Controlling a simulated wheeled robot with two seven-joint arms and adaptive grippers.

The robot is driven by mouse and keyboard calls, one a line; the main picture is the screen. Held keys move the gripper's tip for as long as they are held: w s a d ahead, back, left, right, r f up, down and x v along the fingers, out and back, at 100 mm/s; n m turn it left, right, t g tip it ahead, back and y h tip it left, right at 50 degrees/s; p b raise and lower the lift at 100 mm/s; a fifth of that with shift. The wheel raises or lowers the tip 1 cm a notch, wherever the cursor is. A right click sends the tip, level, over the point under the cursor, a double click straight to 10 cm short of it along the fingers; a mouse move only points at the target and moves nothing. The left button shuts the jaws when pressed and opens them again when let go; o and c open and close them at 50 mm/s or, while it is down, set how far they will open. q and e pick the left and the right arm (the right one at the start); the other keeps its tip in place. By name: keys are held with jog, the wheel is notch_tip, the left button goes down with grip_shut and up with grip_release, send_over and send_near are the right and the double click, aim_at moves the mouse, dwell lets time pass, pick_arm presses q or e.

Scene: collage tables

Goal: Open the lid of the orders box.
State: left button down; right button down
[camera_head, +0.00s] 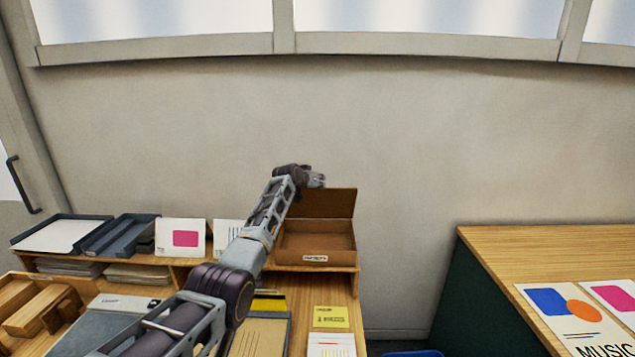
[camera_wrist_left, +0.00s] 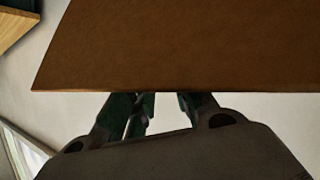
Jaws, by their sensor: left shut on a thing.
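The brown box (camera_head: 316,258) with a white label on its front sits at the right end of the raised wooden shelf; the label is too small to read surely. Its lid (camera_head: 332,203) stands raised at the back, and the inside of the box shows. My left gripper (camera_head: 318,180) is at the lid's top edge, shut on it. In the left wrist view the lid (camera_wrist_left: 180,45) fills the upper part, and the fingers (camera_wrist_left: 150,103) meet its edge, their tips partly hidden. My right gripper is in neither view.
Dark paper trays (camera_head: 120,235) and a card with a pink square (camera_head: 181,238) stand left on the shelf. Yellow cards (camera_head: 331,317) lie on the desk below. A second wooden table (camera_head: 540,250) with posters stands right, across a gap. The wall is close behind.

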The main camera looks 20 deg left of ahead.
pick_arm(q)
notch_tip(320, 180, down, 2)
jog(key=shift+s+a, duration=0.15)
jog(key=c, duration=1.4)
grip_release()
jog(key=shift+c, duration=0.2)
jog(key=shift+o, duration=0.8)
jog(key=shift+w+a+f, duration=0.1)
jog(key=shift+w+f, duration=0.05)
jog(key=shift+w, duration=0.1)
jog(key=shift+w+a, duration=0.1)
jog(key=shift+w, duration=0.2)
jog(key=shift+s+d+r, duration=0.2)
jog(key=shift+s+r, duration=0.15)
jog(key=shift+r, duration=0.05)
jog(key=shift+a, duration=0.1)
jog(key=shift+s+r, duration=0.1)
jog(key=shift+s, duration=0.05)
jog(key=v, duration=1)
jog(key=shift+s+a, duration=0.25)
jog(key=shift+s, duration=0.1)
